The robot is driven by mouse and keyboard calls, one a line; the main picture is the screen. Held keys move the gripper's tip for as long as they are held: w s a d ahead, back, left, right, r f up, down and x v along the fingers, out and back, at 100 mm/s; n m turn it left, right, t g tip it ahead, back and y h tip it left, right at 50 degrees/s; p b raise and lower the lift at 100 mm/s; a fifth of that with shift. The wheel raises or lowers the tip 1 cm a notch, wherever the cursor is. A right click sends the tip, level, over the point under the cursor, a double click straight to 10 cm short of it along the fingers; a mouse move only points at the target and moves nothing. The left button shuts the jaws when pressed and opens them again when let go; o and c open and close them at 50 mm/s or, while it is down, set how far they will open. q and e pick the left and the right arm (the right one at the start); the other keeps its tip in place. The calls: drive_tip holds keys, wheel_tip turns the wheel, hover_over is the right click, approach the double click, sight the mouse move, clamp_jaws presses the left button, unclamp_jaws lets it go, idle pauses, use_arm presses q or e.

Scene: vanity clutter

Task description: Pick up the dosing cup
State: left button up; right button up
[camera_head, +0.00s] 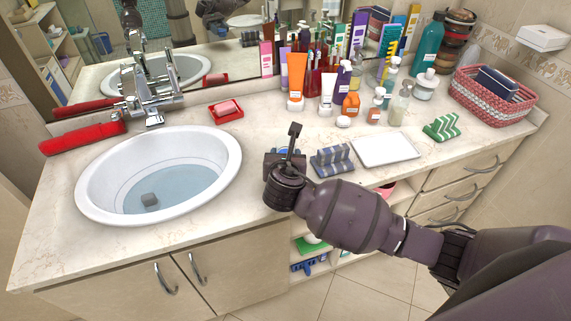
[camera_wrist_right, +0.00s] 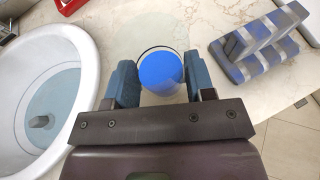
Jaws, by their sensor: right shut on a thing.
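The dosing cup (camera_wrist_right: 160,72) shows in the right wrist view as a round blue shape with a thin dark rim line at its upper left. It lies between the two blue-grey fingers of my right gripper (camera_wrist_right: 162,82), which is shut on it. In the head view my right gripper (camera_head: 285,160) is low over the counter, just right of the sink. There the gripper hides most of the cup, and only a bit of blue shows behind it. I cannot tell whether the cup touches the counter. My left gripper is not in view.
The sink (camera_head: 88,190) is to the left. A striped grey-blue block (camera_head: 332,160) and a white tray (camera_head: 386,149) are close on the right. Several bottles and tubes stand behind, including an orange tube (camera_head: 297,75). A red soap dish (camera_head: 226,111) lies behind the sink.

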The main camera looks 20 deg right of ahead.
drive_tip(key=shift+r, duration=7)
drive_tip(key=w+a+r+y+b, duration=0.1)
drive_tip(key=w+a+r+b, duration=0.1)
drive_tip(key=a+b, duration=0.25)
drive_tip(key=w+a+f+n+y+b, duration=0.2)
drive_tip(key=a+f+n+y+b, duration=0.1)
drive_tip(key=a+f, duration=0.4)
drive_tip(key=w+a+f+n+y+b, duration=0.3)
drive_tip(key=a+f, duration=0.4)
drive_tip(key=a, duration=0.5)
drive_tip(key=w+a+f+n+y+b, duration=0.3)
drive_tip(key=a+f, duration=0.4)
drive_tip(key=a, duration=0.3)
drive_tip(key=shift+a, duration=0.25)
drive_tip(key=shift+f, duration=0.15)
